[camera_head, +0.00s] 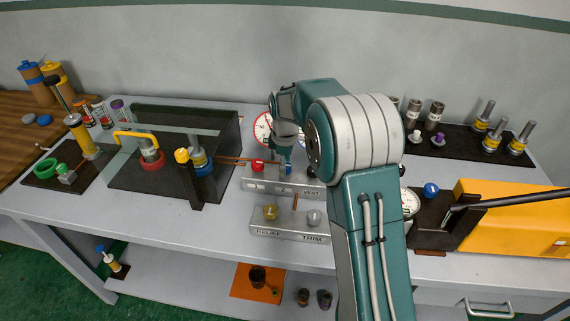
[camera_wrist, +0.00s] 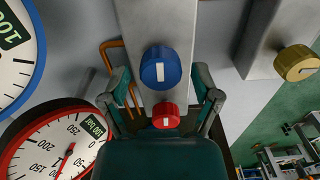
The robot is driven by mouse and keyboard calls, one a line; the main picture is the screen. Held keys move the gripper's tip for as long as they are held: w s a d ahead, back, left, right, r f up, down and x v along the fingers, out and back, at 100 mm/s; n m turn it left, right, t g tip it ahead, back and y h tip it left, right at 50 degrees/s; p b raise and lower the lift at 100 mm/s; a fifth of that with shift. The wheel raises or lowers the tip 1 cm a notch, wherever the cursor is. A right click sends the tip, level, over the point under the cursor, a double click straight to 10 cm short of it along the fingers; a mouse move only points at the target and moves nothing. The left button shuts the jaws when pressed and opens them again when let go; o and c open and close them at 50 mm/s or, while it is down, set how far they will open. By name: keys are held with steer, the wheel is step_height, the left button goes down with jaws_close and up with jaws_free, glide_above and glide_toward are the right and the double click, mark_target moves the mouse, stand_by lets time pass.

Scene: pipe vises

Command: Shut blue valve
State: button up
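The blue valve (camera_wrist: 160,68) is a round knob with a white line on its face, on a grey metal block (camera_wrist: 190,22). The line runs up and down in the wrist view. In the head view the blue knob (camera_head: 289,169) shows just below my gripper (camera_head: 284,158), partly hidden by it. In the wrist view my gripper (camera_wrist: 162,76) is open, with one finger to the left of the blue knob and one to the right, both apart from it. A red knob (camera_wrist: 165,116) sits on the same block, nearer my palm.
Red-rimmed (camera_wrist: 55,140) and blue-rimmed (camera_wrist: 15,50) gauges stand at the left in the wrist view. A second block with a yellow knob (camera_wrist: 296,63) is at the right. A yellow case (camera_head: 510,218) stands at the right.

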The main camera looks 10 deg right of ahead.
steer(key=c, duration=0.8)
steer(key=shift+m, duration=0.3)
steer(key=m, duration=0.3)
steer(key=shift+m, duration=0.3)
steer(key=m, duration=0.9)
steer(key=shift+f, duration=0.1)
steer(key=m, duration=0.4)
steer(key=shift+s, duration=0.1)
steer(key=shift+m, duration=0.3)
